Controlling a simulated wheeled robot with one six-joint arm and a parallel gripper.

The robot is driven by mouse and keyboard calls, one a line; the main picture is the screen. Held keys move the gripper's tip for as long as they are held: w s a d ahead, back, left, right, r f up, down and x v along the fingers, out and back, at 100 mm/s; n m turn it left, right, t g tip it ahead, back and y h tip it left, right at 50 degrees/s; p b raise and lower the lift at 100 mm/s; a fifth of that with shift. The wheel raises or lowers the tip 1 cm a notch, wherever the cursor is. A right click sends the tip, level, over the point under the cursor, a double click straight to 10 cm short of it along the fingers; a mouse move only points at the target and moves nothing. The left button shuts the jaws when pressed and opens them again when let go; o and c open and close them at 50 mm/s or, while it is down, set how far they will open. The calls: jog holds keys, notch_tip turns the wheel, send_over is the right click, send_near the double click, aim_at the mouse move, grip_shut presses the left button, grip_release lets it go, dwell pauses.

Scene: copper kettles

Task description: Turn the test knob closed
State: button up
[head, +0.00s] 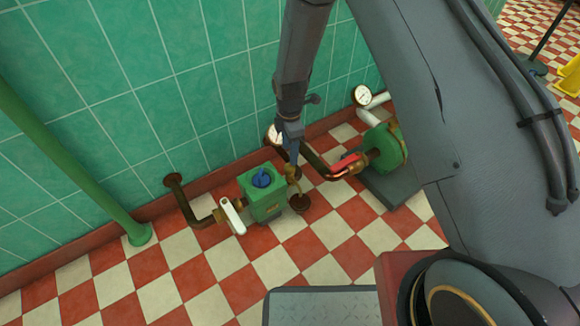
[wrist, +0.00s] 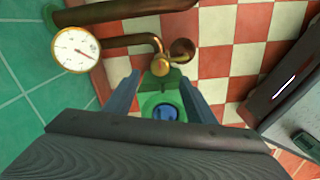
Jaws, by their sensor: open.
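A green box-shaped valve unit (head: 264,205) sits low on the pipework by the wall. A blue knob (head: 261,179) stands on its top face; I take it as the test knob. In the wrist view the blue knob (wrist: 166,112) lies below and between the fingers, partly cut off by my gripper's body. My gripper (head: 293,158) is open and empty, above and just behind the unit in the head view. Its two fingers (wrist: 160,82) are spread to either side of the green unit, apart from the knob. Whether the knob stands open or closed, I cannot tell.
A white lever (head: 233,216) is left of the unit and a red lever (head: 345,163) right of it. A gauge (wrist: 76,48) and a green pump (head: 385,147) are close by. Checkered floor in front is clear.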

aim_at(290, 168)
notch_tip(290, 168, down, 7)
jog(key=shift+f+b, duration=0.2)
jog(key=shift+b, duration=0.85)
jog(key=c, duration=1)
jog(key=shift+c, duration=0.2)
